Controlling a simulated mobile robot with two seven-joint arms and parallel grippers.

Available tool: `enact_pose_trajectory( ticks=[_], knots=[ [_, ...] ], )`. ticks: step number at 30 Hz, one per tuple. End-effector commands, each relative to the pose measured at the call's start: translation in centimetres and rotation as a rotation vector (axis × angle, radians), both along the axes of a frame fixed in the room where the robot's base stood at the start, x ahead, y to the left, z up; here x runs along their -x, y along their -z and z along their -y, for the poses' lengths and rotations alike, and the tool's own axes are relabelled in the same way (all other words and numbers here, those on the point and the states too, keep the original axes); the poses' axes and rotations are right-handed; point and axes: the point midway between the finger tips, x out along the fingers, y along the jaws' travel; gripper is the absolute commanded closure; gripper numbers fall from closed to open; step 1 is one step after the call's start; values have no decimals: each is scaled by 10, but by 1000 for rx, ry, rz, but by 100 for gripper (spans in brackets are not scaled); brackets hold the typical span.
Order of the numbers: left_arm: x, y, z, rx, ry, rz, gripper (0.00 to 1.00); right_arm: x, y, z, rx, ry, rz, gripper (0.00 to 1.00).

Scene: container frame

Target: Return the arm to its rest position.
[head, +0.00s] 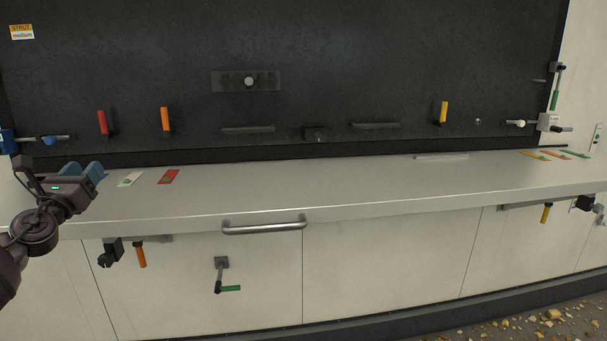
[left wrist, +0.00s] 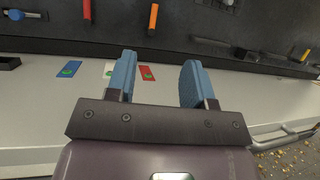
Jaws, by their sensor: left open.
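My left gripper (head: 86,172) is at the left side of the head view, above the left end of the grey counter ledge (head: 330,186). Its two blue fingers also show in the left wrist view (left wrist: 157,82). They stand apart with nothing between them, and the ledge shows beyond them. My left arm comes in from the lower left edge of the head view. My right gripper is not in view.
A white card (head: 130,179) and a red card (head: 169,176) lie on the ledge beside the gripper. Red (head: 102,122) and orange (head: 165,119) handles stick out of the black panel (head: 350,60). A metal bar handle (head: 264,226) fronts the ledge. The ledge's middle is mostly clear.

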Motion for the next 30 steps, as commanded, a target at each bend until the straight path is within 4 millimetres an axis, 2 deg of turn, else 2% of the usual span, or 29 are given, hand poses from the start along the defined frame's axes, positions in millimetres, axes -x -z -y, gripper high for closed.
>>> enact_pose_trajectory(
  ticks=[4,8,11,14,20,24,26,30],
  knots=[
    [0,0,0,199,71,3,52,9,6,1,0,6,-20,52],
    [0,1,11,469,179,0,52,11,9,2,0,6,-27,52],
    [1,18,28,714,269,-21,52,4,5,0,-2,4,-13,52],
    [6,56,48,990,342,-67,52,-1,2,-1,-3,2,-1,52],
    [33,152,92,1539,409,-168,52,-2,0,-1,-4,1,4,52],
    [67,224,125,1922,395,-225,52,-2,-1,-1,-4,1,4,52],
    [85,253,140,2079,374,-239,52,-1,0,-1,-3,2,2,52],
    [134,315,174,2423,292,-245,52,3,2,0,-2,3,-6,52]
  ],
)
